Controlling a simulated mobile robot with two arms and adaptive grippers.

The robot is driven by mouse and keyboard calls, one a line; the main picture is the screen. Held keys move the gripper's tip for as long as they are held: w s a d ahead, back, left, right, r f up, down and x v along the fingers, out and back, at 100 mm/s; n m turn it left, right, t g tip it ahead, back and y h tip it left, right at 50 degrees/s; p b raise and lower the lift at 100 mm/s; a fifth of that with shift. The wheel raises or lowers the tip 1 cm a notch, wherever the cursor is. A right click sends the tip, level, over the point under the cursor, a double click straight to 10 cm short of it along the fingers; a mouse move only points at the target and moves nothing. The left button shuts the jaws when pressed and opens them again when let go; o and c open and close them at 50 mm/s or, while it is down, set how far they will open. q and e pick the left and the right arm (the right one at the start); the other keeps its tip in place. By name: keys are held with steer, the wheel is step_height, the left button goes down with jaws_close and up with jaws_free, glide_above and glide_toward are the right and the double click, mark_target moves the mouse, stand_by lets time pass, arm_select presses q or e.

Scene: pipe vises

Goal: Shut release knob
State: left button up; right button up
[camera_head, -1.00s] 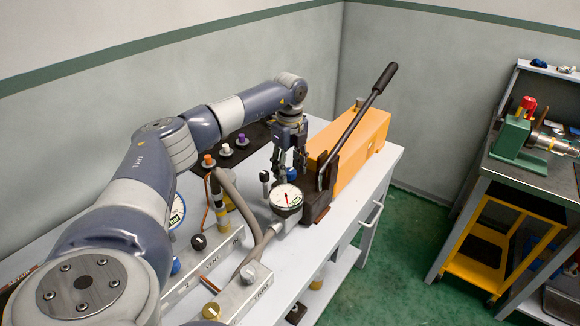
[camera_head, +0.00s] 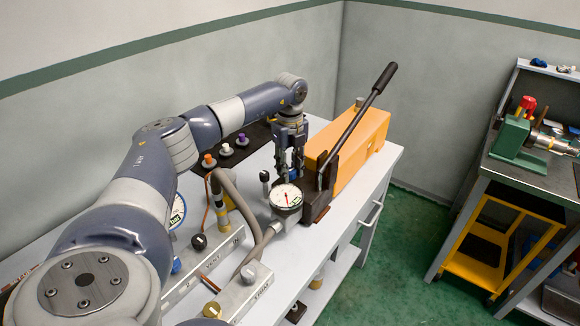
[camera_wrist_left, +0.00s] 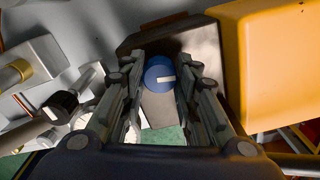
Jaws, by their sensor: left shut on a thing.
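The release knob is a blue round knob with a white mark (camera_wrist_left: 158,75), at the side of the pump's dark block. In the left wrist view it lies between the far ends of my two fingers. In the head view only a bit of blue (camera_head: 293,174) shows between the fingers. My left gripper (camera_head: 290,176) points down beside the orange pump (camera_head: 352,150) and is shut on the blue knob. The fingers hide most of the knob in the head view. My right gripper is in neither view.
The black pump handle (camera_head: 360,116) rises just right of my gripper. A pressure gauge (camera_head: 286,196) and hose (camera_head: 239,205) stand in front. A dark plate with several coloured knobs (camera_head: 226,149) lies to the left. A green vise (camera_head: 514,140) stands on another bench at the right.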

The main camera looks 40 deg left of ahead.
arm_select(q)
steer(key=m+p, duration=0.1)
steer(key=m, duration=0.2)
steer(key=shift+m, duration=0.3)
steer(key=m, duration=0.4)
steer(key=shift+m+p, duration=0.3)
steer(key=m, duration=0.4)
steer(key=shift+m, duration=2)
steer(key=o, duration=1.1)
steer(key=shift+c, duration=0.2)
